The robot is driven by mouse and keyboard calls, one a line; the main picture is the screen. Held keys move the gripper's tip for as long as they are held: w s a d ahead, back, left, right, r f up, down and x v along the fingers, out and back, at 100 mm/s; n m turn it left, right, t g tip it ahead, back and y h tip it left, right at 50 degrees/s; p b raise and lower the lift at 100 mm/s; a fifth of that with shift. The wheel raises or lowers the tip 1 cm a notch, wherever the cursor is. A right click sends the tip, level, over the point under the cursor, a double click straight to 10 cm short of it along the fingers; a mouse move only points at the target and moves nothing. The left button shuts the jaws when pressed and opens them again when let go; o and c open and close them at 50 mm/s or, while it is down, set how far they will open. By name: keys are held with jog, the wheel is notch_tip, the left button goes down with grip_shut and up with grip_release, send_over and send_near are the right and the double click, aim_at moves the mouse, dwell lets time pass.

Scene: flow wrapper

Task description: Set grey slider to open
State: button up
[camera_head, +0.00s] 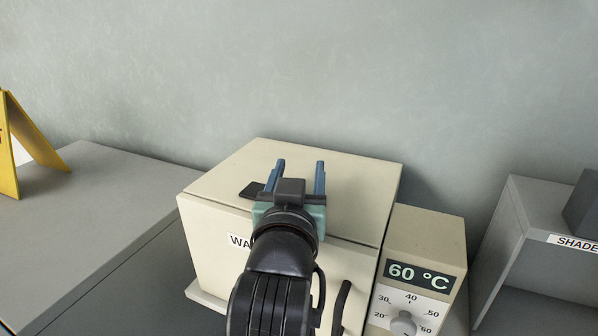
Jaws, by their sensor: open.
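My gripper (300,166) is open, with its two blue fingers apart and nothing between them. It reaches over the top of a cream box (360,195); I cannot tell whether it touches it. A dark grey block (583,205) sits on a grey unit (530,200) labelled "SHADE…" at the right edge, partly cut off by the frame. A small dark flat piece (250,190) shows just left of my gripper. I cannot tell whether either is the grey slider. My arm hides part of the box's front and its "WA…" label.
A control panel (430,235) with a "60 °C" display and a dial (404,323) stands right of the box. A black handle (341,306) is on the box's front. A yellow folded sign (35,140) stands on the grey surface (85,210) at left.

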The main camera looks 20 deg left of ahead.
jog(key=shift+c, duration=0.2)
grip_shut()
dwell(1.1)
